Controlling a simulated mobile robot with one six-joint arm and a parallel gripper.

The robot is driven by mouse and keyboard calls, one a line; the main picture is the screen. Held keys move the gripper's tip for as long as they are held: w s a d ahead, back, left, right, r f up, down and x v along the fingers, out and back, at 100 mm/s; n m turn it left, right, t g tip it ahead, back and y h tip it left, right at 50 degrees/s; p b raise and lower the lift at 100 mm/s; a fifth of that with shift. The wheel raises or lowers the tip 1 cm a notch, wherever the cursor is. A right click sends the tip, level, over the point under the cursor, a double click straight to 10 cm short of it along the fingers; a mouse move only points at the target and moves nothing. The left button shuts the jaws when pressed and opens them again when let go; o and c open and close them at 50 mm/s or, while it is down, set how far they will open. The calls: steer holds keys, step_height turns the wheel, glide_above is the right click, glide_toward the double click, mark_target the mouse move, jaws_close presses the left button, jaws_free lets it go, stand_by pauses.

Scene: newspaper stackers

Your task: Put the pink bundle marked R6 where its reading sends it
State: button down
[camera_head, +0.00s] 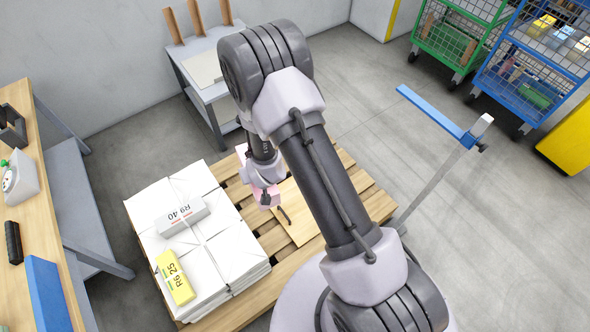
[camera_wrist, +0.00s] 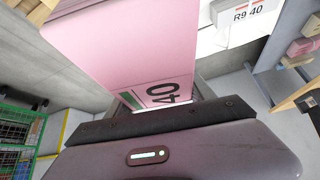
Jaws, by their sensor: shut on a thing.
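A pink bundle (camera_wrist: 125,50) fills the upper left of the wrist view. Its printed label shows "40" and a green patch; the rest of the marking is hidden. My gripper (camera_wrist: 165,122) is shut on it. In the head view, the pink bundle (camera_head: 268,197) shows only in part beside my gripper (camera_head: 264,178), above the wooden pallet (camera_head: 238,193). A white bundle marked R9 40 (camera_head: 181,215) and a yellow bundle marked R6 25 (camera_head: 175,278) lie on the tied white paper stack (camera_head: 215,235) on the pallet's left side.
A wooden workbench (camera_head: 62,245) with a scale (camera_head: 20,178) runs along the left. A grey table (camera_head: 205,68) with upright wooden posts stands at the back. Green (camera_head: 455,40) and blue (camera_head: 530,75) wire cages stand at the far right. A blue-handled bar (camera_head: 432,113) rises right of the pallet.

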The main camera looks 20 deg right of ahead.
steer(key=s+a+f+n, duration=0.1)
steer(key=s+a+f, duration=0.1)
steer(key=a+f, duration=0.5)
steer(key=s+a+f+n+y, duration=0.1)
steer(key=a+f, duration=0.7)
steer(key=f, duration=0.8)
steer(key=shift+s+a+f, duration=0.15)
steer(key=shift+s+a, duration=0.15)
steer(key=shift+s, duration=0.6)
step_height(320, 180, down, 8)
steer(key=b, duration=0.7)
steer(key=shift+s, duration=0.15)
steer(key=shift+f+b, duration=0.4)
steer(key=shift+f, duration=0.05)
steer(key=shift+c, duration=1.6)
jaws_free()
steer(key=shift+o, duration=0.2)
